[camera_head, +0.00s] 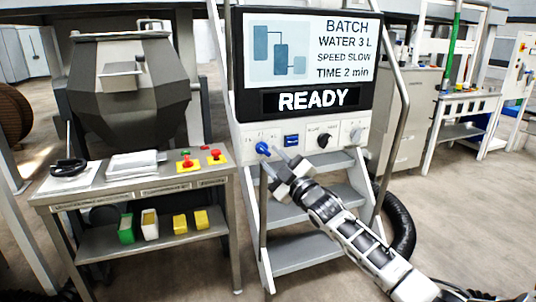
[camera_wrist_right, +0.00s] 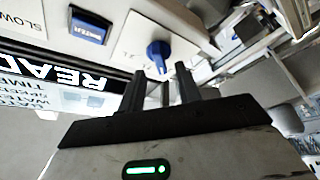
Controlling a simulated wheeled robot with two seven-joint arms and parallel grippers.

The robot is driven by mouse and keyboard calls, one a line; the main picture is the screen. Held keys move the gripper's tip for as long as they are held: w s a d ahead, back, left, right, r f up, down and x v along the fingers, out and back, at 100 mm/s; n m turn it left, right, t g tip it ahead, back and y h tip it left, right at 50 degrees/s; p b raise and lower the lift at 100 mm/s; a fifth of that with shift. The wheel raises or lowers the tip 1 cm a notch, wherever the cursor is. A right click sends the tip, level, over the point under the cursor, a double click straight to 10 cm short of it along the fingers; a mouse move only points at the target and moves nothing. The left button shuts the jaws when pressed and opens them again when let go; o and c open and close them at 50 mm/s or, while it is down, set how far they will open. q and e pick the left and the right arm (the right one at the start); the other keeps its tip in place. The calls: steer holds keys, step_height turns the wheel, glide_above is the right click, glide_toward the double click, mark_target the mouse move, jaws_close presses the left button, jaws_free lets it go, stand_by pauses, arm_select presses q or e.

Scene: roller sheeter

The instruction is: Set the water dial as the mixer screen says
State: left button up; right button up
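The mixer screen (camera_head: 318,60) reads BATCH, WATER 3 L, SPEED SLOW, TIME 2 min, with READY below. A blue dial (camera_head: 262,148) sits at the left of the white panel under the screen. It also shows in the right wrist view (camera_wrist_right: 158,54), just past the fingertips; the marks around it are too small to read. A blue label plate (camera_head: 291,141) is to its right. My right gripper (camera_head: 275,161) is in front of the panel near the blue dial. Its fingers are apart with nothing between them, and they appear short of the dial. My left gripper is out of view.
Metal steps (camera_head: 305,254) stand below. A side table (camera_head: 130,186) at left carries red and green controls. A black hose (camera_head: 402,228) lies at right.

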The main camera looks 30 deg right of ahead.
mark_target(263, 149)
steer(key=shift+x, duration=1.2)
jaws_close()
